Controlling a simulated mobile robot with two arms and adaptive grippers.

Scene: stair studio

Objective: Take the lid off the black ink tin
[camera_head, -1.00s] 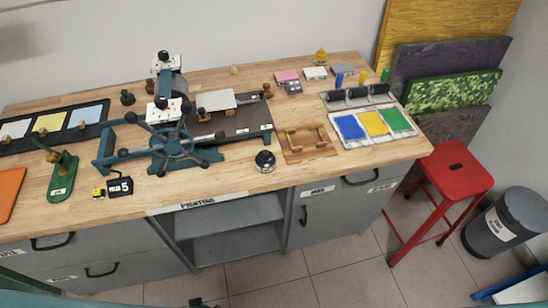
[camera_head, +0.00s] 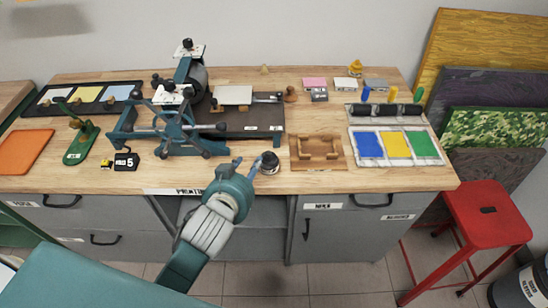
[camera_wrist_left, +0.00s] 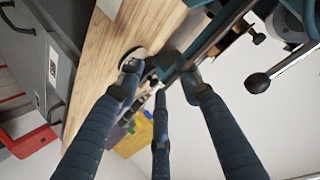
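The black ink tin (camera_head: 267,163) is a small round dark tin on the wooden worktop, near the front edge, left of the wooden frame. A round dark and pale thing near a fingertip in the left wrist view (camera_wrist_left: 133,54) looks like the same tin. My left gripper (camera_head: 247,167) is just left of the tin, its fingertips close to it; I cannot tell whether they touch. In the left wrist view its three fingers (camera_wrist_left: 160,80) are spread, with nothing seen held between them. My right gripper is not in view.
A press with a spoked wheel (camera_head: 178,128) stands left of the tin. The wooden frame (camera_head: 318,166) is close on its right, with the ink slabs (camera_head: 442,165) beyond. A red stool (camera_head: 487,210) stands at the right. The worktop's front strip is mostly clear.

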